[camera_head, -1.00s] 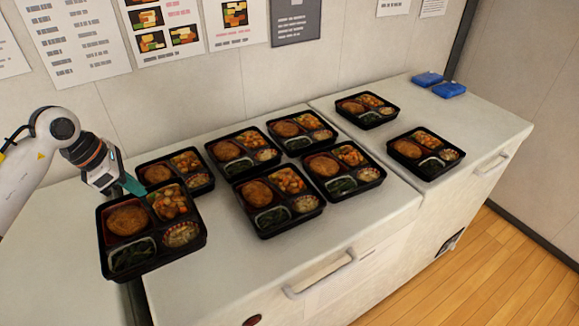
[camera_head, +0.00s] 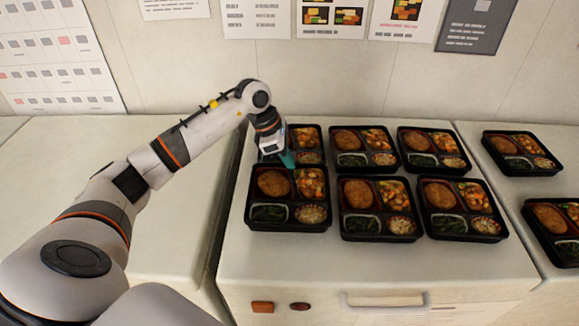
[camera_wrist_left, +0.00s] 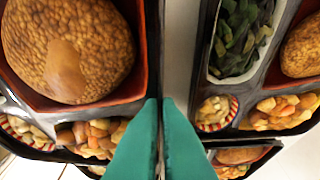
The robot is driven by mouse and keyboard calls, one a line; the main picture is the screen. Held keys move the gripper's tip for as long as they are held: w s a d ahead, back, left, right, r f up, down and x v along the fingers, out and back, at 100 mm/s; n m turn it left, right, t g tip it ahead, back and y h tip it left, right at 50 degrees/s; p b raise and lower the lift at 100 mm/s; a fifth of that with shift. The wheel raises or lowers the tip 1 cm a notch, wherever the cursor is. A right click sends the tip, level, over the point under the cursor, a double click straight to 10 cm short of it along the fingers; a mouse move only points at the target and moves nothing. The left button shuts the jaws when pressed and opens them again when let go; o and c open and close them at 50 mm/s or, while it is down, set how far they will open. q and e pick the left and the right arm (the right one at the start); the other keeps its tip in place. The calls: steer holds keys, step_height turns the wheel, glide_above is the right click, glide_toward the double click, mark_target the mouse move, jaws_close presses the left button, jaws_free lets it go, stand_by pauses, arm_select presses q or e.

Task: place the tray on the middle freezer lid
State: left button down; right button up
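The tray (camera_head: 290,226) is a black bento box with a croquette, greens, carrot mix and a pale side dish. In the head view it is level over the front left of the middle freezer lid (camera_head: 285,262). I cannot tell whether its base touches the lid. My left gripper (camera_head: 288,160) reaches its back rim from the left and above. In the left wrist view the teal fingers (camera_wrist_left: 160,105) are close together with a tray rim between them, so they look shut on it. My right gripper is not in view.
Several similar trays stand close behind and to the right, the nearest being the front middle tray (camera_head: 380,236). The left freezer lid (camera_head: 110,150) is bare. Two more trays are on the right freezer lid (camera_head: 515,195). A handle (camera_head: 385,302) is on the front.

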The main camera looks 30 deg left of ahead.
arm_select(q)
step_height(320, 180, down, 3)
steer(key=shift+f+p, duration=0.1)
steer(key=shift+p, duration=0.25)
steer(key=shift+f, duration=0.1)
steer(key=shift+f+b, duration=0.15)
steer(key=shift+b, duration=0.15)
steer(key=c, duration=1.6)
jaws_free()
steer(key=shift+c, duration=0.2)
